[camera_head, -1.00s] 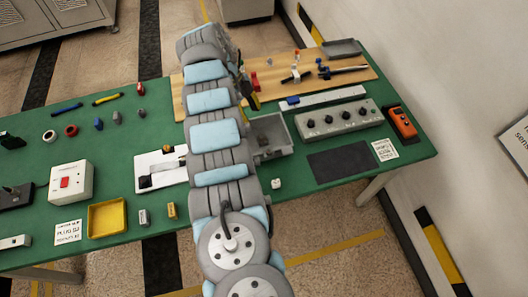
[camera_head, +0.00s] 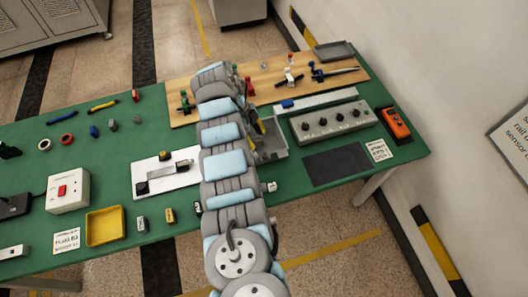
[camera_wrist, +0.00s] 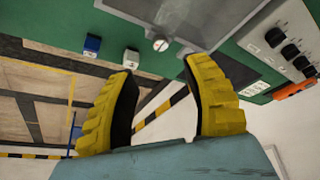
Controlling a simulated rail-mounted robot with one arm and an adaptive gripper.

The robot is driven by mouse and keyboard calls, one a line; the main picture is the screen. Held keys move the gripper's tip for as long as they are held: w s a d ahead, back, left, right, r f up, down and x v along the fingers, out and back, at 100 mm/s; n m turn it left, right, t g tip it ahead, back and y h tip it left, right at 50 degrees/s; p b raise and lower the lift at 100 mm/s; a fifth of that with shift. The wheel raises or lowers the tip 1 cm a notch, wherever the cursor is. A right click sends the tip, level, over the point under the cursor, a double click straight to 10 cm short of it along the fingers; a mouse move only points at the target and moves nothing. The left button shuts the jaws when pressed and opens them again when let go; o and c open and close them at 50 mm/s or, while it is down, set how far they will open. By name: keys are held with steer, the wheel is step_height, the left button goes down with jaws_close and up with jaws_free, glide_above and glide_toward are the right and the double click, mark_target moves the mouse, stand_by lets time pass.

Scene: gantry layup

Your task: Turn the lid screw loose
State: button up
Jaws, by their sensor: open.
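A grey metal box (camera_head: 270,153) stands on the green table, partly hidden by my arm. In the wrist view a grey panel with a rim (camera_wrist: 170,14) fills the top. A small pale round piece with a dark slot line (camera_wrist: 160,44) sits by its edge, beyond the gap between my fingers; it looks like a screw head, but I cannot tell for sure that it is the lid screw. My gripper (camera_wrist: 160,66) is open and empty, its yellow fingers wide apart and not touching that piece.
A knob panel (camera_head: 332,122) and an orange device (camera_head: 396,122) stand to the right. A dark mat (camera_head: 335,165) lies flat in front of the panel. A white plate with a fixture (camera_head: 150,180) and a yellow tray (camera_head: 105,226) are to the left. A wooden board with clamps (camera_head: 210,87) is behind.

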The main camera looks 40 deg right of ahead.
mark_target(265, 155)
steer(key=x, duration=0.8)
steer(key=shift+s+f+p, duration=0.1)
steer(key=shift+f+p, duration=0.2)
steer(key=shift+f, duration=0.05)
jaws_close()
